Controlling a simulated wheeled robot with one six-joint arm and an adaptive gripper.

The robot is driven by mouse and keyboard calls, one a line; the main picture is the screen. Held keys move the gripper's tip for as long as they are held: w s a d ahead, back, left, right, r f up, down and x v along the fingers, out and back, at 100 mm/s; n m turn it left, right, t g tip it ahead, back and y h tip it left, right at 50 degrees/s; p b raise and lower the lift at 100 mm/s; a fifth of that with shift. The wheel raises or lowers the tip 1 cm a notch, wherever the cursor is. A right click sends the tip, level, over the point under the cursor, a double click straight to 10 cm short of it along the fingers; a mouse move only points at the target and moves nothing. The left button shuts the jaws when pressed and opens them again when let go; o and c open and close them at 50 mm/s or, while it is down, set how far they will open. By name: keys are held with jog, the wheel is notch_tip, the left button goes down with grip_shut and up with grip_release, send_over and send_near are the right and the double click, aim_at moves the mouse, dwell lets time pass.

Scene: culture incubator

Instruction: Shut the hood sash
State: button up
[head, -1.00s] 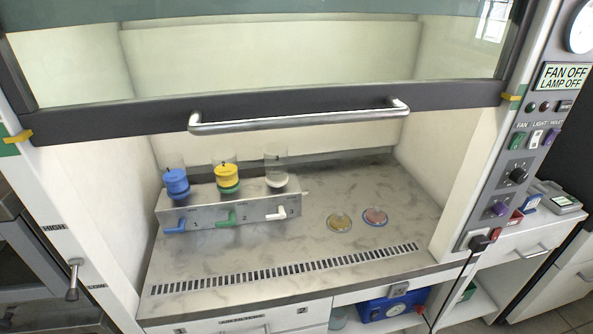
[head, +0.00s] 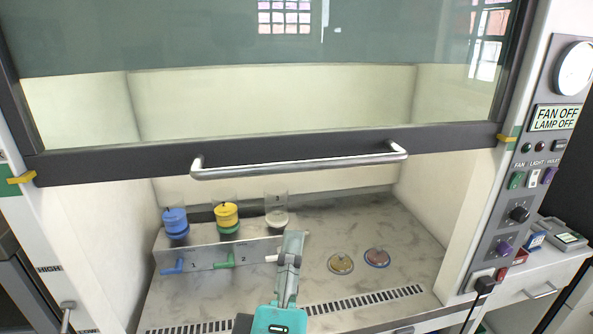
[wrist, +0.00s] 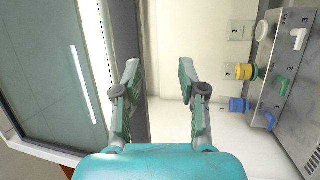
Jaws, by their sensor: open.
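The hood sash (head: 130,162) is raised, its dark lower frame level with the yellow side marks, leaving a wide opening below. Its silver bar handle (head: 300,167) runs along the front of that frame. My teal gripper (head: 292,240) is below the handle in the head view, in front of the opening and apart from the handle. In the wrist view my gripper (wrist: 160,78) is open, with nothing seen between its fingers. The sash glass (wrist: 40,70) fills the left of that view. The handle cannot be made out there.
A control panel (head: 525,190) is on the right post. A vent grille (head: 365,300) runs along the front.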

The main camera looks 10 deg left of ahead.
jog(key=m+h, duration=0.1)
jog(key=h, duration=0.1)
send_near(295, 170)
jog(key=x, duration=1.1)
grip_shut()
